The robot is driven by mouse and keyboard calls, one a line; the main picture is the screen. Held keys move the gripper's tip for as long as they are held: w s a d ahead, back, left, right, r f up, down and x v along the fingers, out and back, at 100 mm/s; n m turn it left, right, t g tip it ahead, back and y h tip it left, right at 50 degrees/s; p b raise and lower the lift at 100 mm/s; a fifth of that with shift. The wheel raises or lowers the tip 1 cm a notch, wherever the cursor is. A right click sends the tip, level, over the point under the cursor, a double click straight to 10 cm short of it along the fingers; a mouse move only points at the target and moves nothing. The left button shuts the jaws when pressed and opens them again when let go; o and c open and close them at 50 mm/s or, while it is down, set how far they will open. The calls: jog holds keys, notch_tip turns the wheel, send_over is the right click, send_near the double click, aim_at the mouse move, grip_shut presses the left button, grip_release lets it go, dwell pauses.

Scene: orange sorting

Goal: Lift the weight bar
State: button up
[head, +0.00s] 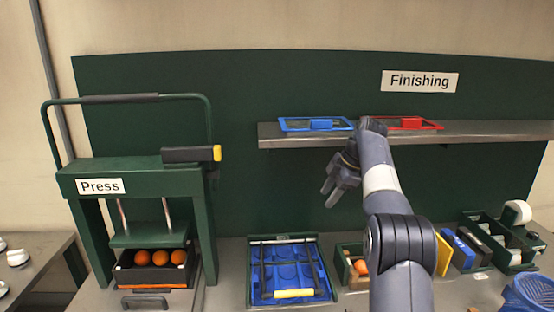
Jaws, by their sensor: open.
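I cannot tell for certain which part is the weight bar. A blue slotted tray (262,285) in a green frame lies on the bench. Dark bars (290,262) cross it, and a yellow handle (294,294) is at its near edge. The green press at left has a tall tube handle (120,98) above it and a black bar with a yellow end (190,154) at its top right. My gripper (330,199) is open and empty, in the air below the shelf and above the right side of the blue tray, touching nothing that I can see.
The press (80,173) holds a black crate (150,278) with oranges under its plate. A green box (350,281) with an orange stands right of the tray, partly behind my arm. The shelf (480,131) bears a blue frame (316,124) and a red frame (412,123).

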jog(key=w+a+f+p, duration=0.1)
jog(key=w+a+f, duration=0.1)
jog(key=a, duration=0.3)
jog(key=w+a+f+p, duration=0.2)
jog(key=a, duration=0.3)
jog(key=shift+w+a+f, duration=0.2)
jog(key=shift+w+f, duration=0.05)
jog(key=shift+w, duration=0.15)
